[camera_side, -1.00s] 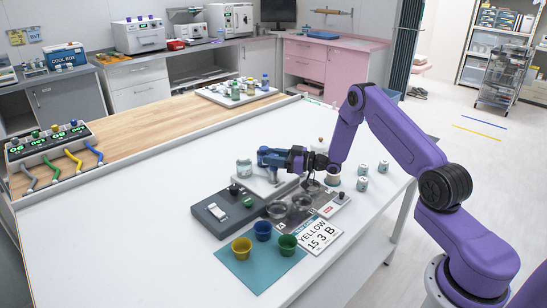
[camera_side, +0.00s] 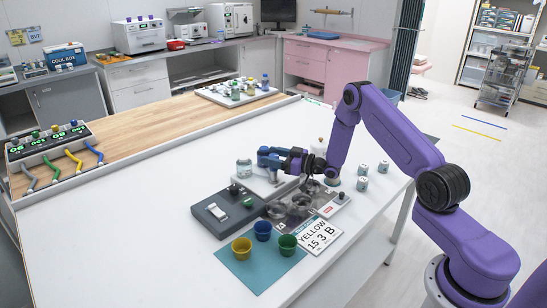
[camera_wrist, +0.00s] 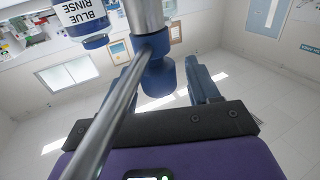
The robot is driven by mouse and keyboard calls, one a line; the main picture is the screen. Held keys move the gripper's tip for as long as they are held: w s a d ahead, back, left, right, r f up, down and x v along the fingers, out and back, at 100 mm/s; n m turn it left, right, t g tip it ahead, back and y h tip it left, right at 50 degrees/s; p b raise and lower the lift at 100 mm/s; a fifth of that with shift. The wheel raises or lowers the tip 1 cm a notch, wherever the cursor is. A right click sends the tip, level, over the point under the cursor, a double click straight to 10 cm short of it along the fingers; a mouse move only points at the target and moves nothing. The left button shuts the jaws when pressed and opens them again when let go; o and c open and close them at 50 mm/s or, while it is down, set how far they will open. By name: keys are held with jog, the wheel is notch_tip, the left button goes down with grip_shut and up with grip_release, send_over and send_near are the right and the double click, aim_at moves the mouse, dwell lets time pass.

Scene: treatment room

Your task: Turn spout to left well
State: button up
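My gripper (camera_side: 275,158) is over the grey rinse unit on the white table, its blue fingers pointing left. In the wrist view the two fingers (camera_wrist: 165,85) stand apart on either side of a blue knob-like part (camera_wrist: 158,76) on a metal tube. A gap shows on the knob's right; contact on its left cannot be told. The slanting metal tube (camera_wrist: 118,115), apparently the spout, crosses close to the camera. Two round wells, the left well (camera_side: 276,209) and the right well (camera_side: 301,201), lie below. My gripper and arm partly hide the spout in the side view.
A grey box (camera_side: 221,211) stands left of the wells. Yellow (camera_side: 241,248), blue (camera_side: 262,231) and green (camera_side: 287,245) cups stand on a teal mat (camera_side: 262,271). A card (camera_side: 321,235) reads YELLOW 15 3 B. Small jars (camera_side: 362,183) stand right.

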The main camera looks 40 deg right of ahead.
jog(key=v, duration=1.7)
jog(key=shift+s, duration=0.15)
jog(key=shift+d, duration=0.15)
